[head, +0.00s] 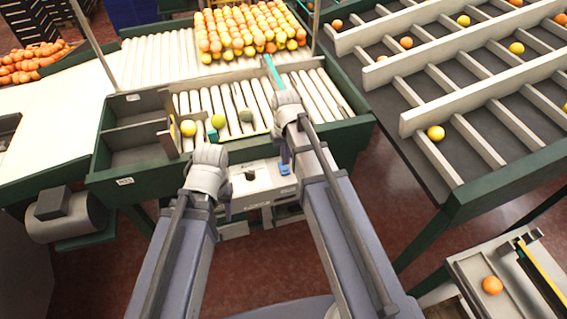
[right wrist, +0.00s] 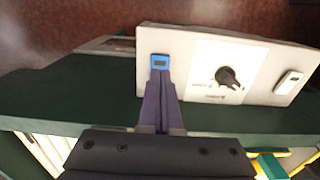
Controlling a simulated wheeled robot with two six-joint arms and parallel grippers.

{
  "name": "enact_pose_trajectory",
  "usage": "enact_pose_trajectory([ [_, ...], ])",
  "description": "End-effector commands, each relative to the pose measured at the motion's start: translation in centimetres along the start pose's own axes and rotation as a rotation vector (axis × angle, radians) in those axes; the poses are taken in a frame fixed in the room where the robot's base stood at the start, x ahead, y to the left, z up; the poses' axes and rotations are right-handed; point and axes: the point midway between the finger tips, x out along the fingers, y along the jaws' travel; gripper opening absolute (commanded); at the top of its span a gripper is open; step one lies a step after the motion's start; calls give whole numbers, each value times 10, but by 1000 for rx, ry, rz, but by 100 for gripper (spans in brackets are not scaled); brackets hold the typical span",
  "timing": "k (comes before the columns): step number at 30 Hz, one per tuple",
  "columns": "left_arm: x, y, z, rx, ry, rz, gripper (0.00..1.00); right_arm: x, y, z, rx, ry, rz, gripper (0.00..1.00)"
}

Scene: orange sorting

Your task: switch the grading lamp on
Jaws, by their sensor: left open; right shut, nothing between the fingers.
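A pale control panel (head: 265,184) is on the front of the green sorting table. It carries a blue switch-like part (head: 285,169) at its right and a black knob (head: 250,174) in its middle. My right gripper (head: 284,156) is shut and empty, pointing at the blue part. In the right wrist view, the fingertips (right wrist: 160,72) overlap the lower edge of the blue part (right wrist: 160,61); I cannot tell whether they touch it. The knob (right wrist: 228,77) and a white rocker (right wrist: 289,82) are to their right. My left gripper (head: 226,203) is open, left of the panel, its fingers mostly hidden. No lamp is clearly visible.
A roller bed (head: 203,102) behind the panel holds several fruits, with a pile of oranges (head: 250,30) at the back. A divided sorting rack (head: 470,110) stands on the right. A small stand (head: 478,266) with one orange (head: 492,286) is at lower right.

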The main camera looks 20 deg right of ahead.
Motion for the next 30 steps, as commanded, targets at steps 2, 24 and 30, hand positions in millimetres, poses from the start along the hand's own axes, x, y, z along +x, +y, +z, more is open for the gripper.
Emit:
enact_pose_trajectory([
  [2,-10,-1,1,-2,0,0,50,-10,0,0,0,0,0,0],
  [24,-20,-2,1,0,-1,0,50,-20,-9,9,-17,-3,4,0],
  [30,39,4,-2,5,-1,-1,50,39,-58,62,-130,-21,40,0],
])
